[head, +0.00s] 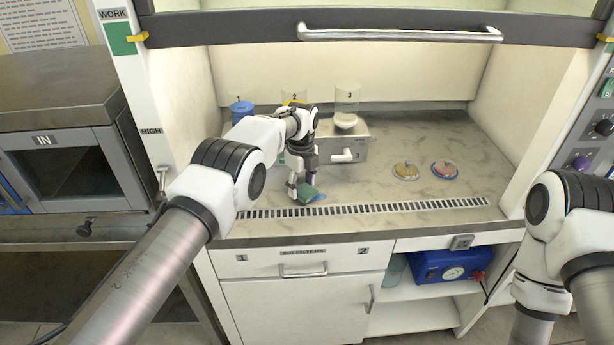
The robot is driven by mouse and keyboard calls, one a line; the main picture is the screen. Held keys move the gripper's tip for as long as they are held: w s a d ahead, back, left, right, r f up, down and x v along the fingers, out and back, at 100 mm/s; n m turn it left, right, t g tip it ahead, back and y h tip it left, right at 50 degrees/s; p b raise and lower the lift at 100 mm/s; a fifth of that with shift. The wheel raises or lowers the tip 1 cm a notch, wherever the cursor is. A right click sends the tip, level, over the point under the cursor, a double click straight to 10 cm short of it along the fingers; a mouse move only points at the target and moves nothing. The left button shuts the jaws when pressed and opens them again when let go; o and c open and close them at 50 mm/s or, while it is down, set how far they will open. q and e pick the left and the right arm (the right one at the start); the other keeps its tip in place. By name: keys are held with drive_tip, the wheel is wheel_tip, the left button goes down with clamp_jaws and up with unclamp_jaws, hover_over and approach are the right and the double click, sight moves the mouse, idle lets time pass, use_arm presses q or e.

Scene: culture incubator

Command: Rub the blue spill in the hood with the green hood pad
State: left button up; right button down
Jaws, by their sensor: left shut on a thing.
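My left gripper (304,184) reaches into the hood from the left and points down at the worktop. It is shut on the green hood pad (307,194), which is low at the worktop just behind the front air grille. A small bit of the blue spill (320,197) shows at the right edge of the pad; the rest is hidden under the pad and gripper. I cannot tell whether the pad presses on the surface. My right arm is at the right edge outside the hood, and its gripper is not in view.
A filter unit (350,150) with clear cups stands behind the gripper. A blue-lidded container (242,110) stands at the back left. The raised sash (400,30) spans above.

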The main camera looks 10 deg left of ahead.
sight(267, 195)
use_arm(q)
drive_tip(key=shift+s+a+r+p, duration=0.15)
drive_tip(key=shift+a+r+p, duration=0.15)
drive_tip(key=shift+a+p, duration=0.15)
drive_tip(key=shift+s+a+f, duration=0.1)
drive_tip(key=shift+a+f, duration=0.15)
drive_tip(key=shift+a, duration=0.15)
drive_tip(key=shift+s+a+p, duration=0.15)
drive_tip(key=shift+a+p, duration=0.45)
drive_tip(key=shift+s+a+p, duration=0.3)
drive_tip(key=shift+a+p, duration=0.15)
drive_tip(key=shift+a, duration=0.4)
drive_tip(key=shift+s+a+f, duration=0.2)
drive_tip(key=shift+a, duration=0.25)
drive_tip(key=shift+s+a+r+p, duration=0.1)
drive_tip(key=shift+a+p, duration=0.3)
drive_tip(key=shift+a, duration=0.05)
drive_tip(key=shift+s+a+p, duration=0.2)
drive_tip(key=shift+s+a, duration=0.05)
drive_tip(key=shift+a, duration=0.5)
drive_tip(key=shift+s+a+p, duration=0.15)
drive_tip(key=shift+s+a, duration=0.05)
drive_tip(key=shift+a, duration=0.55)
